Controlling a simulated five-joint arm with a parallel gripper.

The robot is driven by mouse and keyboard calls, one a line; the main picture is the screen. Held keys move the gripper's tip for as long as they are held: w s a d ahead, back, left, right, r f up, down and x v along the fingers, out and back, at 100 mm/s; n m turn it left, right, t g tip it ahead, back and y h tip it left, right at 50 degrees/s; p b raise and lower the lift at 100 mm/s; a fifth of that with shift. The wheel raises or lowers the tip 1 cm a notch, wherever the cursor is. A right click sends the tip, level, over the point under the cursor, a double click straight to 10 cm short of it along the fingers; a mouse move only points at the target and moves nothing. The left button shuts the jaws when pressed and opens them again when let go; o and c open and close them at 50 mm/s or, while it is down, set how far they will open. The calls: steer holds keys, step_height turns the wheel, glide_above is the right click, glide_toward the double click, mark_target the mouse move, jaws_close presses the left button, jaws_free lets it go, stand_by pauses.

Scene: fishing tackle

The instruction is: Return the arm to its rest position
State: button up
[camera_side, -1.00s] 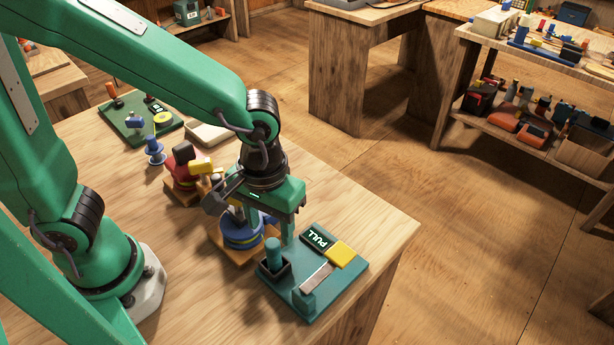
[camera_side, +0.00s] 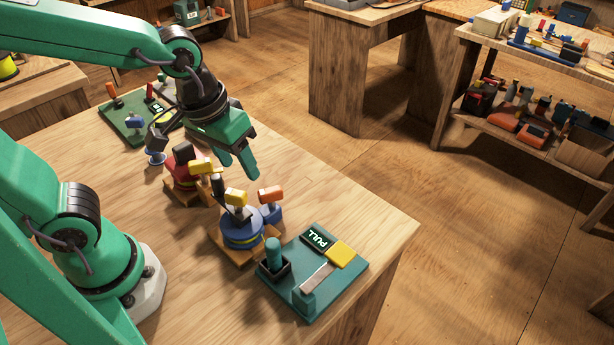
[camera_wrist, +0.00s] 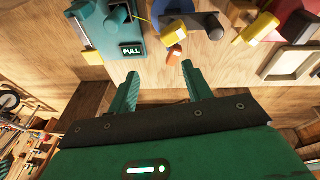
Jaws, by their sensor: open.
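My gripper (camera_side: 243,163) is raised above the workbench (camera_side: 350,205), its fingers apart and empty. In the wrist view the fingers of my gripper (camera_wrist: 158,82) are spread, with nothing between them. In the side view it hangs behind and above the red reel (camera_side: 184,172) and the blue reel (camera_side: 240,232), apart from both. The teal PULL board (camera_side: 290,290) stands at the bench's front right corner, also in the wrist view (camera_wrist: 100,30). My arm hides part of the bench's back left.
A green board (camera_side: 128,128) lies at the back left. An orange-knobbed piece (camera_side: 270,202) is beside the blue reel. A shelf (camera_side: 545,140) stands across the floor.

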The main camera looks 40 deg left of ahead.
steer(key=s+a+r+m+t+y, duration=0.1)
steer(key=s+a+r+t, duration=0.2)
steer(key=a, duration=0.5)
steer(key=shift+a+r+m, duration=0.3)
steer(key=shift+r, duration=0.6)
